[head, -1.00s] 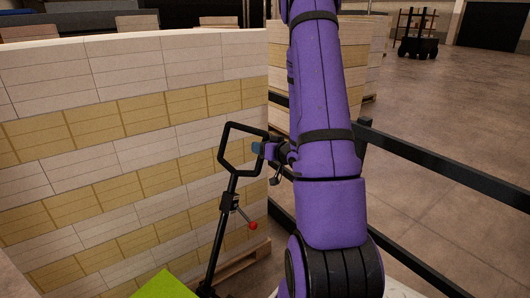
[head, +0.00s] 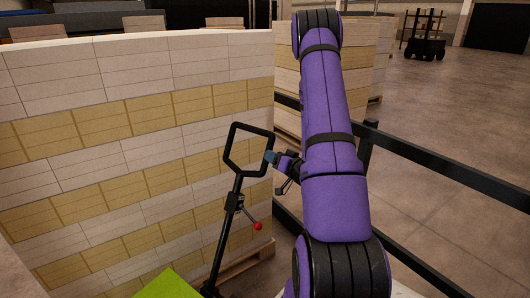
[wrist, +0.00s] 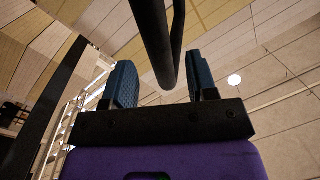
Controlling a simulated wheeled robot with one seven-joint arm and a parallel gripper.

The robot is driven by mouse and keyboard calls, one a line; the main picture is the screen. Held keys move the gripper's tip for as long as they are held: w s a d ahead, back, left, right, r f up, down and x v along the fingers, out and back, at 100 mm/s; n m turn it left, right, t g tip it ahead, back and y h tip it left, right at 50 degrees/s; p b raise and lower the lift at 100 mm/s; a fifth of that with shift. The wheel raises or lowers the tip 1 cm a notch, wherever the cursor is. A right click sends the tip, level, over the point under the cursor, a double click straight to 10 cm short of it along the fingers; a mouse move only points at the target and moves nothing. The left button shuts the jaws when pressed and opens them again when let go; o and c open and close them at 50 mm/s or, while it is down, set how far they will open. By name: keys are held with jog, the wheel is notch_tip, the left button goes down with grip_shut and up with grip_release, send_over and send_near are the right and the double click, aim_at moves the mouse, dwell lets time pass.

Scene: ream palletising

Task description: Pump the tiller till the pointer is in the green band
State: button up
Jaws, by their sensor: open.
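The tiller (head: 227,215) is a black bar leaning up to a six-sided loop handle (head: 233,138), with a small lever ending in a red knob (head: 258,226). My gripper (head: 271,158) is at the right side of the loop. In the wrist view my open gripper (wrist: 160,88) has its blue pads on either side of a black bar of the handle (wrist: 158,45), with gaps visible beside the bar. The pointer and the green band do not show in either view.
A tall stack of white and tan reams (head: 120,130) on a wooden pallet (head: 248,262) stands close to the left of the tiller. A black rail (head: 450,178) runs along the right. A bright green surface (head: 168,284) is at the bottom. Open floor lies beyond the rail.

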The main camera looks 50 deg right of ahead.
jog(key=w, duration=0.5)
jog(key=shift+w+d, duration=0.3)
jog(key=shift+w, duration=0.05)
grip_shut()
